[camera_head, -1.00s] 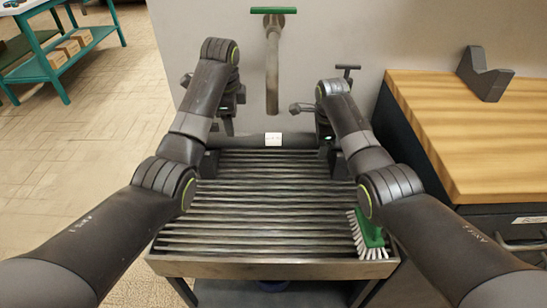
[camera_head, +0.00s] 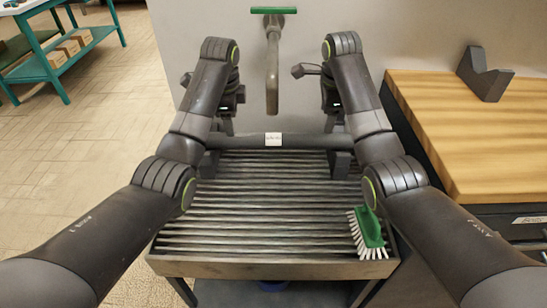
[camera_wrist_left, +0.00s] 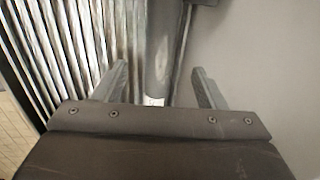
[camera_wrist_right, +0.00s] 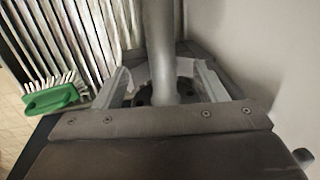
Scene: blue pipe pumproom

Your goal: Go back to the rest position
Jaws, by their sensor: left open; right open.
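A dark grey pipe (camera_head: 300,140) with a small white label lies across the back of the slatted rack on block-like supports. My left gripper (camera_head: 227,125) is above the pipe's left part. My right gripper (camera_head: 334,122) is above its right part, and the arms stand nearly mirrored. In the left wrist view the fingers (camera_wrist_left: 160,72) are apart, with the pipe (camera_wrist_left: 163,45) running beyond and between them. In the right wrist view the fingers (camera_wrist_right: 163,72) are apart, with the pipe (camera_wrist_right: 158,35) between them in the picture. Both grippers are empty.
A green brush (camera_head: 371,232) with white bristles lies at the rack's right front. A tap pipe (camera_head: 272,70) with a green handle hangs from the wall between the arms. A wooden bench (camera_head: 470,130) with a grey V-shaped block (camera_head: 484,75) stands at right. The left floor is open.

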